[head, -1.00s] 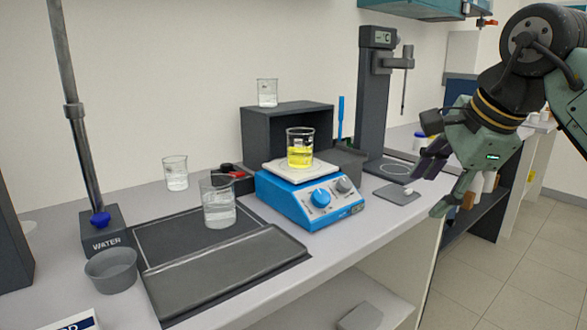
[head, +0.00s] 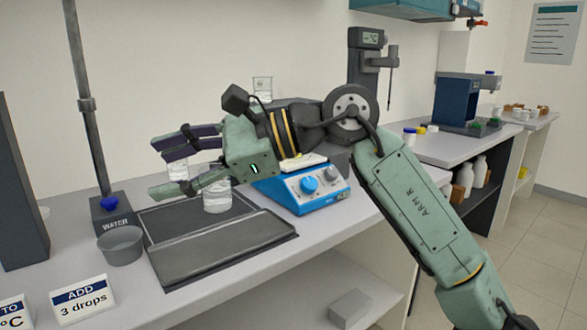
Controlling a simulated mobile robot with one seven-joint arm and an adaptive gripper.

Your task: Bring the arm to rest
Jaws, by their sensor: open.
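My gripper (head: 158,168) is open, its fingers pointing left above the black mat (head: 155,215). Nothing shows held between the fingers. My green arm, marked ARM R, reaches up from the lower right and bends left across the bench. A clear beaker (head: 217,201) stands on the mat, below and behind the gripper. Another clear beaker (head: 178,171) shows partly between the fingers. The blue hot plate (head: 300,190) is behind the wrist. The beaker of yellow liquid seen earlier is hidden behind my arm.
A stand marked WATER (head: 112,215) and a grey bowl (head: 121,245) are at the left. A third clear beaker (head: 262,88) is up at the back. A tall dark instrument (head: 365,75) stands behind my elbow. The floor at the right (head: 530,230) is clear.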

